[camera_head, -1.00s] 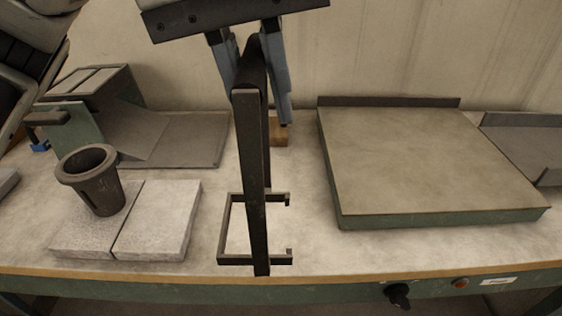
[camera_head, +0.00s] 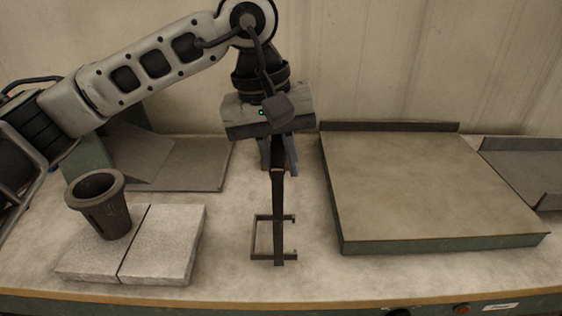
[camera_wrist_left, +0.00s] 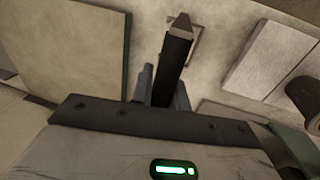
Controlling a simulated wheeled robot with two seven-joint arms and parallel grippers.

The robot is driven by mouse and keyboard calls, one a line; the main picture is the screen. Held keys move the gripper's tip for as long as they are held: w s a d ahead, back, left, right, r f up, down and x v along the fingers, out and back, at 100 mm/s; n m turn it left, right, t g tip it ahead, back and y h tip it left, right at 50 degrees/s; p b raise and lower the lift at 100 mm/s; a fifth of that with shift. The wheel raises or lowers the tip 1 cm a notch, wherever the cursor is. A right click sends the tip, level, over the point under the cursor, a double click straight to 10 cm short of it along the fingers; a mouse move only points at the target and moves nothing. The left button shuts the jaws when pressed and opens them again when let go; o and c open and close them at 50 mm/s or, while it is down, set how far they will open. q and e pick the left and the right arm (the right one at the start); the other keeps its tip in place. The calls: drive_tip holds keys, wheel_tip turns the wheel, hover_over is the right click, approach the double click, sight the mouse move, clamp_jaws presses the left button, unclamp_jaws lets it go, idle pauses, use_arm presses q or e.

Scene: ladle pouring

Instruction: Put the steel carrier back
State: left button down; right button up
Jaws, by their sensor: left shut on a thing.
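The steel carrier (camera_head: 278,215) is a dark upright bar with an open, square-cornered bracket at its lower end. My left gripper (camera_head: 279,165) is shut on the carrier's upper end and holds it upright over the bench, between the bricks and the flat plate. In the left wrist view the carrier (camera_wrist_left: 174,58) sticks out between the blue-grey fingers of the left gripper (camera_wrist_left: 164,85). I cannot tell whether its foot touches the bench. My right gripper is not in view.
A dark slotted cup (camera_head: 112,222) stands on two pale bricks (camera_head: 165,245) at the left. A large green-edged plate (camera_head: 425,190) lies right of the carrier. A grey sloped tray (camera_head: 190,170) sits behind the bricks. Bare bench (camera_head: 235,215) surrounds the carrier.

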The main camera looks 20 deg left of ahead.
use_arm(q)
drive_tip(key=shift+f, duration=0.4)
drive_tip(key=shift+f, duration=0.2)
drive_tip(key=c, duration=1.5)
unclamp_jaws()
drive_tip(key=shift+o, duration=0.7)
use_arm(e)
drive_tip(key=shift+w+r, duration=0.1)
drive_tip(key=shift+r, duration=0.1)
use_arm(q)
drive_tip(key=shift+r, duration=0.15)
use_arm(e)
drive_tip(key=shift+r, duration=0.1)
